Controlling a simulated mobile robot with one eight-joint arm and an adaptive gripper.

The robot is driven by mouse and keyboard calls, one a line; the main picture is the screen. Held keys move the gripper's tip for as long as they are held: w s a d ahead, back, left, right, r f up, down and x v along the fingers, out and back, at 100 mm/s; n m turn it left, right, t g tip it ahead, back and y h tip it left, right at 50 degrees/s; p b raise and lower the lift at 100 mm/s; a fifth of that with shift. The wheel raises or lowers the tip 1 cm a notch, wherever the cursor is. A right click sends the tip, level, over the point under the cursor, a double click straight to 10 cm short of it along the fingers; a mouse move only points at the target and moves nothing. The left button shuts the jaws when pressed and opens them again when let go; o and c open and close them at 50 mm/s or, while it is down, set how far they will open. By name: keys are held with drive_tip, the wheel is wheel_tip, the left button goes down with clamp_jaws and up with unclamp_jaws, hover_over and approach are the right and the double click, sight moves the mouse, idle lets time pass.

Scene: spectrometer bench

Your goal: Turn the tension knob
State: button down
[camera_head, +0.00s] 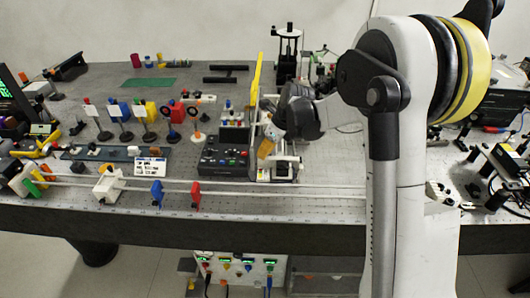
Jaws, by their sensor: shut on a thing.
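My gripper (268,143) reaches in from the right to a light-coloured device (284,170) on the bench, just right of a black control box. The gripper points down and left, and its fingers are shut on a small part there, which appears to be the tension knob. The fingers and the wrist hide most of this part, so its shape and turn angle cannot be told. A small orange patch shows at the fingertips; I cannot tell whether it belongs to the knob or to the gripper.
A tall yellow panel (256,75) stands close behind and left of my gripper. The black control box (224,158) with buttons sits to the left. Several small optical mounts stand farther left. Red (195,195) and blue (157,193) plates stand along a rail near the front edge.

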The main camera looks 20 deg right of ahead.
drive_tip(key=n+g, duration=0.1)
drive_tip(key=n, duration=0.3)
drive_tip(key=shift+d+n+g+y, duration=0.1)
drive_tip(key=shift+n+g+y, duration=0.3)
drive_tip(key=c, duration=1.3)
unclamp_jaws()
drive_tip(key=shift+f, duration=0.1)
drive_tip(key=shift+c, duration=0.2)
drive_tip(key=v, duration=1.2)
drive_tip(key=shift+d, duration=0.1)
